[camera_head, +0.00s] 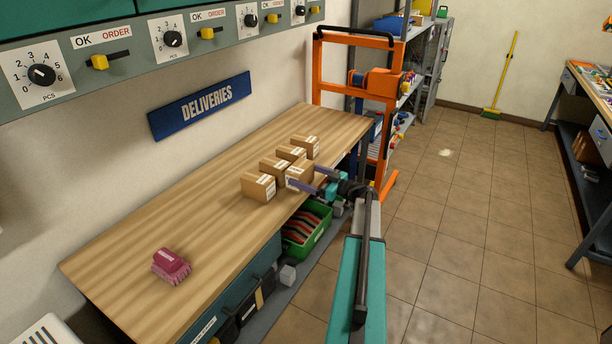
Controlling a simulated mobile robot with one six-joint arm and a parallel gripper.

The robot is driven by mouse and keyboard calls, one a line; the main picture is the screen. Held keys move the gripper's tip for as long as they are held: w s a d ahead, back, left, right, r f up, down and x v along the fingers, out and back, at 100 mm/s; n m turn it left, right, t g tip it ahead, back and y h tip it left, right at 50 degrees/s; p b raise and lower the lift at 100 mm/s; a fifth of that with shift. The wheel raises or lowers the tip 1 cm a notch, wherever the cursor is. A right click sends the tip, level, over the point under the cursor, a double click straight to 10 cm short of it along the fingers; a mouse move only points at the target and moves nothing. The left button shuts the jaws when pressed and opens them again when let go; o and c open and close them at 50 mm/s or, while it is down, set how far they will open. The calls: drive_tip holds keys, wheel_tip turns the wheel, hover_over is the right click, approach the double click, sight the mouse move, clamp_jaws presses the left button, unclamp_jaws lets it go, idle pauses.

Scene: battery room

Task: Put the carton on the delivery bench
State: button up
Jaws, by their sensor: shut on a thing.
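The wooden delivery bench (200,222) runs along the wall under the blue DELIVERIES sign (201,105). My gripper (303,176) is over the bench's right front edge, shut on a small brown carton (298,175) with a pale label. The fingers hide part of this carton. It is at or just above the bench top; I cannot tell whether it touches. Similar cartons stand in a row close behind and left of it, among them the nearest one (258,188) and the farthest one (306,146).
A pink brush-like object (171,266) lies on the near part of the bench. A green crate (306,229) sits below the bench's front edge. An orange lift frame (385,85) stands at the far end.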

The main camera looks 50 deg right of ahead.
drive_tip(key=shift+f+b, duration=0.15)
drive_tip(key=shift+b, duration=0.15)
drive_tip(key=o, duration=1.2)
drive_tip(key=shift+r+p, duration=0.2)
drive_tip(key=shift+p, duration=0.25)
drive_tip(key=b+v, duration=0.4)
drive_tip(key=v, duration=0.8)
drive_tip(key=shift+f, duration=0.1)
